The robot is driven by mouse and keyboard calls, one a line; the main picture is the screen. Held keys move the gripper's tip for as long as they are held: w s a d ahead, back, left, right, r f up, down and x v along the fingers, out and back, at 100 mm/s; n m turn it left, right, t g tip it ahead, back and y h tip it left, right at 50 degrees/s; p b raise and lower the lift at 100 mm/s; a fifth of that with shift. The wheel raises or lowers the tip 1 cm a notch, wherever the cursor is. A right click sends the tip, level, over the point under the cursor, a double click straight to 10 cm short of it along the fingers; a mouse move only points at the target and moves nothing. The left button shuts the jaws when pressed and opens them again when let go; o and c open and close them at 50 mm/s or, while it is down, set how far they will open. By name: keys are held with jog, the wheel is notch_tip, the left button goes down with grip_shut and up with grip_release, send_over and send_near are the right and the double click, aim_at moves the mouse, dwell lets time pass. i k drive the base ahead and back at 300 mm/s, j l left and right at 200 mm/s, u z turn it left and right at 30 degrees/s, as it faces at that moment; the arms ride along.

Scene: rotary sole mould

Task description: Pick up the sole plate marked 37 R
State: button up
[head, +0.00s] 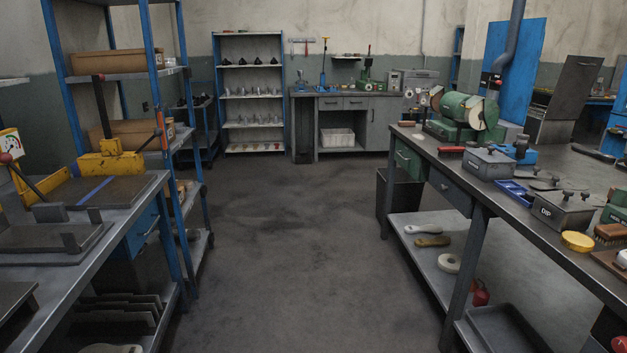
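I cannot make out any plate marked 37 R in the head view; no such marking is readable. Several thin dark flat pieces (548,185) lie on the right bench behind the box marked DIP (561,210); they are too small to identify. Several dark plates stand in a rack (112,311) under the left bench, with no marks readable. My gripper is not in view.
The left bench (60,247) carries a yellow press (110,162). The right bench (480,187) holds a green grinder (462,115), boxes and brushes. A bin (398,192) stands beside it. A shelf unit (250,90) and grey cabinet (378,122) stand at the back. The floor aisle (290,260) is clear.

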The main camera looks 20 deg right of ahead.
aim_at(594, 200)
jog(key=i+z, duration=0.35)
jog(key=i, duration=0.15)
jog(key=i+j+z, duration=0.1)
jog(key=i+z, duration=0.25)
jog(key=i, duration=0.2)
jog(key=i+z, duration=0.35)
jog(key=i+l+z, duration=0.1)
jog(key=z, duration=0.25)
jog(key=i+j+z, duration=0.1)
jog(key=i+z, duration=0.25)
